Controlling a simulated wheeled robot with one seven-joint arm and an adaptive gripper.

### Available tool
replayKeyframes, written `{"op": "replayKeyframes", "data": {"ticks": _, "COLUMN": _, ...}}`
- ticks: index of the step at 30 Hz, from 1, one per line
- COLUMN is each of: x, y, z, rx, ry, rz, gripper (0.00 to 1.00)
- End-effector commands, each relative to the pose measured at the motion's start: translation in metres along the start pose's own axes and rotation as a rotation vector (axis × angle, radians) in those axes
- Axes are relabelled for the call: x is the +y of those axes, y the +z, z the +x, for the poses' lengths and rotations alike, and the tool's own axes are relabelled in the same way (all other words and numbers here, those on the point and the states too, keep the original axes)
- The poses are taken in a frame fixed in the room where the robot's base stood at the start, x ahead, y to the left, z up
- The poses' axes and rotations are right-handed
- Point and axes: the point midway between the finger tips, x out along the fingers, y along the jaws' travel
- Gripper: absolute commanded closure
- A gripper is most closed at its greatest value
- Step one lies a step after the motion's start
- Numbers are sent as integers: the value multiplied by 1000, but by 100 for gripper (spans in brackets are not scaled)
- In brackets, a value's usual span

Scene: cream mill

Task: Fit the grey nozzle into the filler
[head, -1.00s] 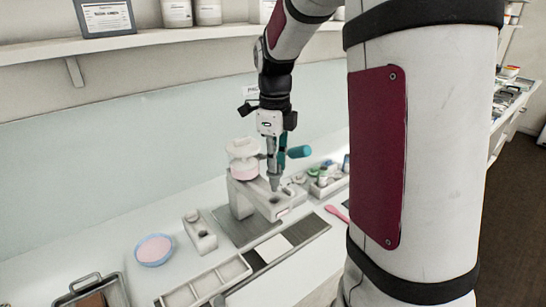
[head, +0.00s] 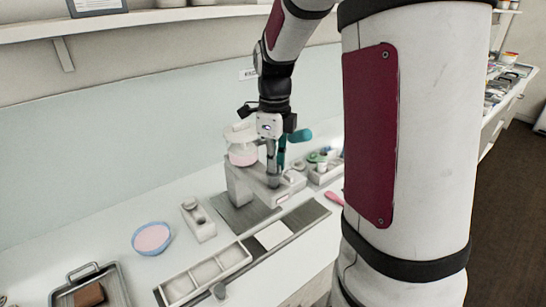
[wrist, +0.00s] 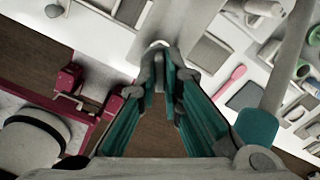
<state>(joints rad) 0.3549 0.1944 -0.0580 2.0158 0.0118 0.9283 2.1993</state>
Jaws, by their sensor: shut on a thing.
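The filler (head: 236,183) is a cream machine with a pink-filled hopper (head: 243,155) on its left. It stands on a grey mat on the counter. My gripper (head: 275,172) is over the filler's front block and points down. Its teal fingers are shut on the grey nozzle (head: 273,181). The nozzle's lower end is at the top of the block. I cannot tell whether it is inside the opening. In the wrist view, a grey curved edge (wrist: 158,46) shows just beyond the fingertips.
A teal handle (head: 300,135) is close to the right of my gripper. A blue-rimmed pink bowl (head: 136,240) is at left. A pink spoon (head: 333,198) lies at right.

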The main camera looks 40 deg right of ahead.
Motion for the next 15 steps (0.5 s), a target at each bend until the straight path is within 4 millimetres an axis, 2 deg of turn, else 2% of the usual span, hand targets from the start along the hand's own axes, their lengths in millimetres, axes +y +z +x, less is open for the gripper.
{"op": "replayKeyframes", "data": {"ticks": 15, "x": 0, "y": 0, "z": 24, "rx": 1, "ry": 1, "rz": 0, "gripper": 100}}
